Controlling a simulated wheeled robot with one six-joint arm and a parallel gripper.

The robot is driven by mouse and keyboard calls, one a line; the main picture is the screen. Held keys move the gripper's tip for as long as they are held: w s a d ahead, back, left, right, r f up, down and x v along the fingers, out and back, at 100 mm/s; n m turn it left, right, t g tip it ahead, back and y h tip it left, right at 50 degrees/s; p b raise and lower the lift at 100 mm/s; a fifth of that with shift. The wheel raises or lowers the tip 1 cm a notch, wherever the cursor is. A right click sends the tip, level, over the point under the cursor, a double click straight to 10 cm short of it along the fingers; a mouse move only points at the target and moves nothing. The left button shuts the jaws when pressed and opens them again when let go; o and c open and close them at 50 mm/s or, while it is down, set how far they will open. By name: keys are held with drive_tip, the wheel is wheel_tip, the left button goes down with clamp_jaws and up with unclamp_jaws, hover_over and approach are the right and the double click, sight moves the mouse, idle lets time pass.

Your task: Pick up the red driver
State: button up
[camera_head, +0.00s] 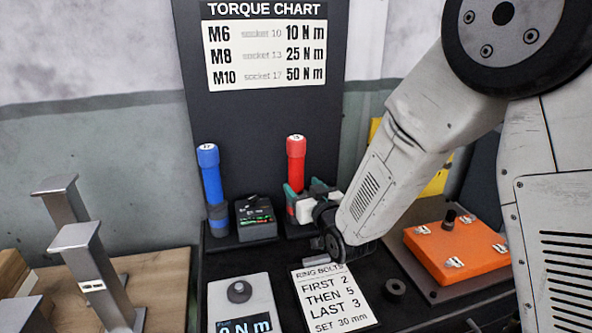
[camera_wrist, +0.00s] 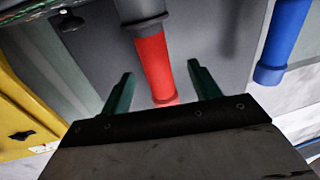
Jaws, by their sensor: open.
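The red driver (camera_head: 296,160) stands upright in the head view, below the torque chart and right of the blue driver. Its red body (camera_wrist: 155,65) also shows in the wrist view, between my two green fingers. My gripper (camera_head: 292,199) is open, with its fingers around the lower part of the red driver. In the wrist view my gripper (camera_wrist: 164,80) shows a gap on each side of the driver. I cannot tell whether either finger touches it. The driver's lower end is partly hidden behind my gripper in the head view.
The blue driver (camera_head: 211,180) stands to the left, with a small black device (camera_head: 255,217) between the two. A grey unit (camera_head: 240,300) with a display and a white card (camera_head: 333,297) lie in front. An orange box (camera_head: 455,247) sits to the right.

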sight(299, 177)
drive_tip(key=x, duration=0.6)
drive_tip(key=shift+w+d+r, duration=0.2)
drive_tip(key=shift+w, duration=0.2)
drive_tip(key=c, duration=1)
drive_tip(key=shift+r, duration=0.1)
drive_tip(key=shift+c, duration=0.9)
drive_tip(key=shift+r, duration=0.1)
